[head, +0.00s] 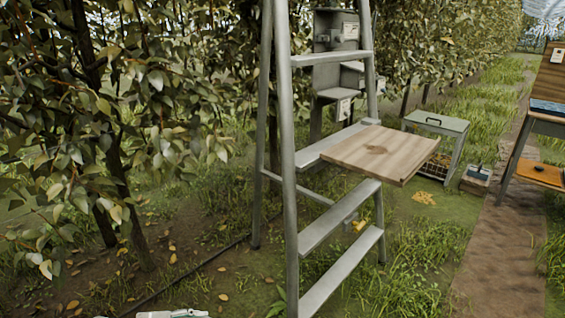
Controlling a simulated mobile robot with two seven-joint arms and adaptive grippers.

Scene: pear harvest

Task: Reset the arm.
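Neither of my grippers can be made out in the head view. Only a small white and grey piece with a teal edge shows at the bottom edge, left of the middle. It is cut off by the frame, and I cannot tell which part it is. No fingers and no held object are visible.
A grey metal ladder (290,170) stands close in front, with a wooden board (375,150) at mid-height. Leafy trees (100,130) fill the left. Behind are a small grey table (436,122) and a box (476,180).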

